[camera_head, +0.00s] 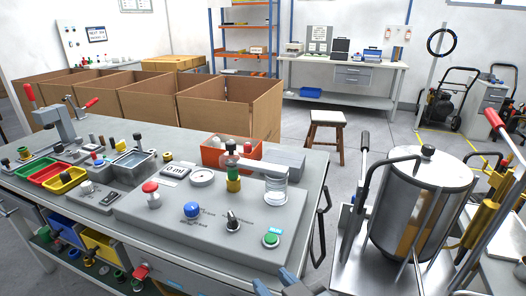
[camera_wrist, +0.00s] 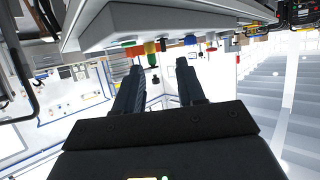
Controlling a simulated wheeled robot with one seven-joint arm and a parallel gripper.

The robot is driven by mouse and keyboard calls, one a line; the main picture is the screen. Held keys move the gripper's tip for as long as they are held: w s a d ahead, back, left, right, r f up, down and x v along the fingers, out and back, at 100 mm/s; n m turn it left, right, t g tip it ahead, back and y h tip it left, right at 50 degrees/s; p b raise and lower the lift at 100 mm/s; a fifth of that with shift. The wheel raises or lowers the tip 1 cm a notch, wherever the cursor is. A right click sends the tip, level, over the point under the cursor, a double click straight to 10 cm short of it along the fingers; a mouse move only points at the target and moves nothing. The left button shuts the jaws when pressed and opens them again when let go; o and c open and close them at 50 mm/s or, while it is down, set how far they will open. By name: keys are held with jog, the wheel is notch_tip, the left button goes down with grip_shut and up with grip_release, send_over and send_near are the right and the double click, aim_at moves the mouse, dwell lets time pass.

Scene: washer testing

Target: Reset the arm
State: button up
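My gripper (camera_wrist: 160,68) shows in the wrist view with its two dark fingers spread apart. Nothing is held between them. Its blue-grey fingertips (camera_head: 276,283) also show at the bottom edge of the head view, in front of the workbench's front edge. Most of my arm is out of view in the head view. The wrist view looks upside down, with the bench and coloured parts along its top.
The workbench (camera_head: 95,215) carries a grey test panel (camera_head: 170,225) with knobs and a red tray (camera_head: 215,158). A steel tank (camera_head: 420,205) stands at right with levers around it. Cardboard boxes (camera_head: 235,110) stand behind. A stool (camera_head: 327,122) is on open floor.

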jog(key=s+d+f+m+t+h, duration=0.1)
jog(key=s+d+f+m+h, duration=0.35)
jog(key=s+d, duration=0.95)
jog(key=s+d+r, duration=0.2)
jog(key=s+d, duration=0.1)
jog(key=s, duration=0.6)
jog(key=s+d+r+t+h, duration=0.1)
jog(key=s+d+r, duration=0.1)
jog(key=s, duration=0.7)
jog(key=shift+s+d+r+m+t, duration=0.15)
jog(key=shift+d+r+m+t, duration=0.15)
jog(key=shift+d+r+m, duration=0.15)
